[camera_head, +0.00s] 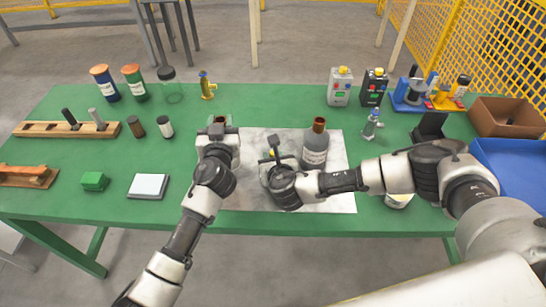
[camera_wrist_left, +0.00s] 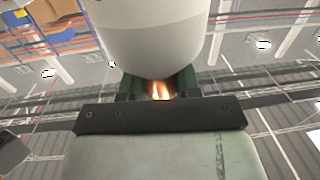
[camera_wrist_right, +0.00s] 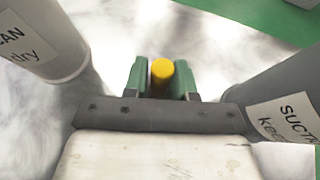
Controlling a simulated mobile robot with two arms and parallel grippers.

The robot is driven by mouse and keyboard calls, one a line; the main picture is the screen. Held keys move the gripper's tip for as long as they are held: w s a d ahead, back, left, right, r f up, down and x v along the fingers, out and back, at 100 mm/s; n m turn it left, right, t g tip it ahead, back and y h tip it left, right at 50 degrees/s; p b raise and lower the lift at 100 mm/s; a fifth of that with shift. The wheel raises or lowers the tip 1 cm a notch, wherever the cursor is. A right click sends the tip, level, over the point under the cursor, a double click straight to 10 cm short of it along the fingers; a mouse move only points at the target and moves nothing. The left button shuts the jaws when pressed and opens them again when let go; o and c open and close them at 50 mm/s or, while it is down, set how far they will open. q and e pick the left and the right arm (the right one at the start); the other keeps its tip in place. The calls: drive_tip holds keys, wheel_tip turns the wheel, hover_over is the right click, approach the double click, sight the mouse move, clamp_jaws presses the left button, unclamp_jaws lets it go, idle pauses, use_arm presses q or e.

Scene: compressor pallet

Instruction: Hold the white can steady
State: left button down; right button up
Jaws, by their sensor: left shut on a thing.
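The white can (camera_wrist_left: 155,38) fills the top of the left wrist view, close beyond the green fingers. My left gripper (camera_head: 220,124) is shut, with a copper-coloured part (camera_wrist_left: 160,90) between its fingers. From the head, the arm hides most of the can; it also shows at the left of the right wrist view (camera_wrist_right: 42,45), with a partly visible label. My right gripper (camera_wrist_right: 160,80) points at the pale mat between the can and a grey bottle (camera_head: 315,148). A yellow round-ended piece (camera_wrist_right: 161,72) sits between its green fingers; I cannot tell whether they clamp it.
The pale mat (camera_head: 335,195) lies on the green table (camera_head: 100,210). The grey bottle, labelled "SUCT…", stands close to my right gripper. A white tile (camera_head: 148,186) and a green block (camera_head: 95,181) lie left. A blue bin (camera_head: 515,170) and brown box (camera_head: 508,117) are right.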

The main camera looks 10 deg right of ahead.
drive_tip(key=shift+o, duration=1.4)
drive_tip(key=shift+r, duration=0.1)
